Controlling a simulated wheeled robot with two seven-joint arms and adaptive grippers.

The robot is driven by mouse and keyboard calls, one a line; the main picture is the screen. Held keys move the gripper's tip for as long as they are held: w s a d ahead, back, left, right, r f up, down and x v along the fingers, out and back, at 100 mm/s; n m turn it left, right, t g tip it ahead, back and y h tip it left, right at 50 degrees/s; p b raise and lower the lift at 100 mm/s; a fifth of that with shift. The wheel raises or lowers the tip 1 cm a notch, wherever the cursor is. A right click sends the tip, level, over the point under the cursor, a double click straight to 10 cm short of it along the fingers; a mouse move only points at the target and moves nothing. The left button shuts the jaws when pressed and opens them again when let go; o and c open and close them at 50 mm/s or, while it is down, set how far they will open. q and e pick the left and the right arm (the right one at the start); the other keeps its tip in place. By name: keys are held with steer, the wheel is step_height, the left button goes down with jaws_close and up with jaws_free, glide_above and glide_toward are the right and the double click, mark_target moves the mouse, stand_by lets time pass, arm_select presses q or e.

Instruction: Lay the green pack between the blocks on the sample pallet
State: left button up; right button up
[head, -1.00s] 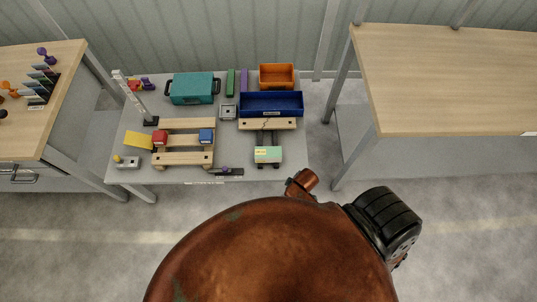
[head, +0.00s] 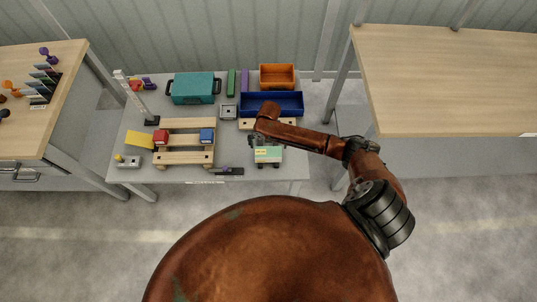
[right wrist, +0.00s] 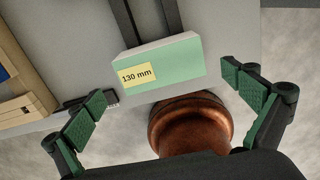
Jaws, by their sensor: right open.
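The green pack (head: 268,155), with a yellow label, lies at the right front of the grey table, at the end of two dark rails. In the right wrist view the pack (right wrist: 165,75) shows its green face and a "130 mm" label. The wooden sample pallet (head: 185,158) stands left of it, with a red block (head: 160,138) and a blue block (head: 206,136) on top, apart with a gap between. My right gripper (right wrist: 170,103) is open and empty; its fingers are spread wide, just short of the pack. My left gripper is not in view.
A blue bin (head: 271,104), an orange bin (head: 276,76) and a teal case (head: 193,88) stand at the back. A white upright post (head: 136,98) and a yellow plate (head: 139,140) are left of the pallet. A dark tool (head: 227,171) lies at the front edge.

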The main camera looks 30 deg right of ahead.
mark_target(268, 152)
steer(key=shift+w+d+f, duration=0.1)
steer(key=shift+d+f, duration=0.05)
steer(key=shift+f, duration=0.05)
steer(key=shift+f+b, duration=0.3)
steer(key=shift+f, duration=0.65)
steer(key=f, duration=0.1)
steer(key=f+b, duration=0.1)
steer(key=f, duration=0.3)
steer(key=shift+s+a+f, duration=0.15)
steer(key=shift+s+a, duration=0.05)
steer(key=shift+a, duration=0.1)
steer(key=shift+c, duration=0.6)
steer(key=c, duration=1)
